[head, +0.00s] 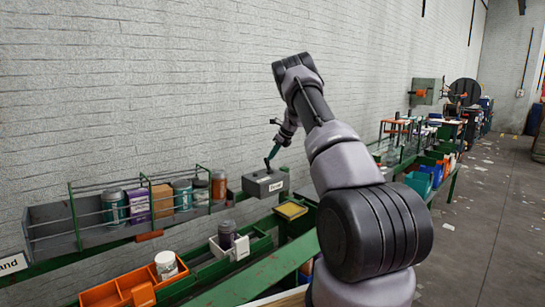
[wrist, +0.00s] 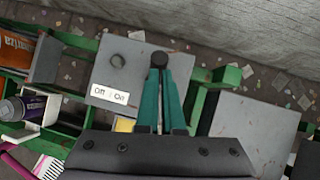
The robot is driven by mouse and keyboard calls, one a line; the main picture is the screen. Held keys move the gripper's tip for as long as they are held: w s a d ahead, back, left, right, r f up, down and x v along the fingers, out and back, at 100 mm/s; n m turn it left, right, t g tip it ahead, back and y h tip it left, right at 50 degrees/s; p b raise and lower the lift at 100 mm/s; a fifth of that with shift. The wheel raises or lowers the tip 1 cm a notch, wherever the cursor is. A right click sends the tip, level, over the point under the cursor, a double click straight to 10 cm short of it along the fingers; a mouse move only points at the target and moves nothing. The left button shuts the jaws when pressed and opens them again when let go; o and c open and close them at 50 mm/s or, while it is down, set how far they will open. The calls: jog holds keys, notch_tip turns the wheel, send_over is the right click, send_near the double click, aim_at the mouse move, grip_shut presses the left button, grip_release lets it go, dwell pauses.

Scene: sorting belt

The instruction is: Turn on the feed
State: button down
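The feed switch is a grey box (head: 265,184) labelled "Feed", on the belt's frame by the wall. In the wrist view the box top (wrist: 105,75) carries an "Off / On" label (wrist: 110,94) and a dark round fitting. A black ball knob (wrist: 159,60) shows at the tips of my teal fingers. My gripper (head: 271,157) points down over the box. In the wrist view my gripper (wrist: 160,72) has its fingers close together and appears shut on the knob. The lever's shaft is hidden, so its exact tilt is unclear.
A railed belt (head: 95,236) with several cans and boxes runs left of the switch. An orange bin (head: 115,293) and a green bin (head: 259,246) stand in front. The wall is close behind.

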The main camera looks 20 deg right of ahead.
jog(key=shift+w+a+r, duration=0.15)
jog(key=shift+a, duration=0.1)
jog(key=d+v, duration=0.1)
jog(key=v, duration=1.2)
